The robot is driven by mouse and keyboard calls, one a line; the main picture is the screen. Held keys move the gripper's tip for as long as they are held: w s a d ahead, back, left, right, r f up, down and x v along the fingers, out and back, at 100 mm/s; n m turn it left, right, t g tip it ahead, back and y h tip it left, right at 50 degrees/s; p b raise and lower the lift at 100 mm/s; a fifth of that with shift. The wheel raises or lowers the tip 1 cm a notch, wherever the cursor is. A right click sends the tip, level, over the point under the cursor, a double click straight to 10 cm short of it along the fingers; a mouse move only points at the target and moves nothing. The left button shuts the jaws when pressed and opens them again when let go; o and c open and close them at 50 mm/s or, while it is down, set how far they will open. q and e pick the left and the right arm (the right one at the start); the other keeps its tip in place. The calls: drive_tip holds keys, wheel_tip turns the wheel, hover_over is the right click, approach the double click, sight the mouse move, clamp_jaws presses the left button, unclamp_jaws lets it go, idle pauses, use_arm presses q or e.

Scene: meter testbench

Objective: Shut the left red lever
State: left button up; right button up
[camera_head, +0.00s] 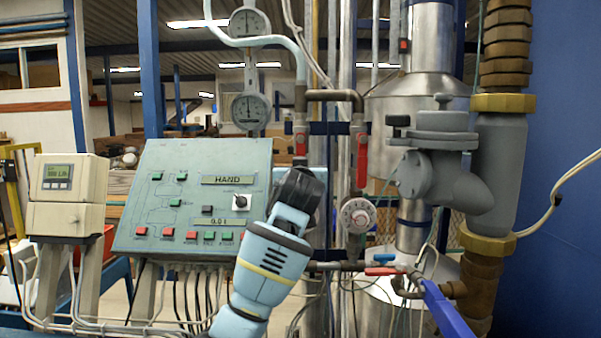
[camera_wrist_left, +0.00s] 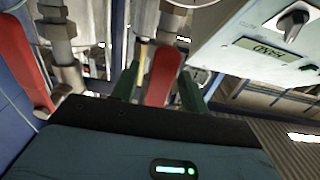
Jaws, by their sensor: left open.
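The left red lever (camera_head: 300,144) hangs down on its vertical pipe, to the right of the control panel; its lower part is hidden by my gripper in the head view. My left gripper (camera_head: 301,176) is raised in front of that pipe, just below the visible part of the lever. In the left wrist view, which is turned over, this red lever (camera_wrist_left: 162,76) stands between my two open dark green fingers (camera_wrist_left: 158,86). I cannot tell whether a finger touches it. The right red lever (camera_head: 362,160) hangs on the neighbouring pipe and also shows in the left wrist view (camera_wrist_left: 28,62). My right gripper is out of view.
The control panel (camera_head: 160,210) is close on the left of my arm. A round dial (camera_head: 356,216) sits on the right pipe. Below are small blue (camera_head: 383,258) and red (camera_head: 383,271) handles. A grey valve body (camera_head: 450,170) stands at the right.

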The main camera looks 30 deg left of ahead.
use_arm(q)
clamp_jaws()
drive_tip(key=shift+w, duration=0.1)
idle(0.3)
drive_tip(key=shift+f, duration=0.1)
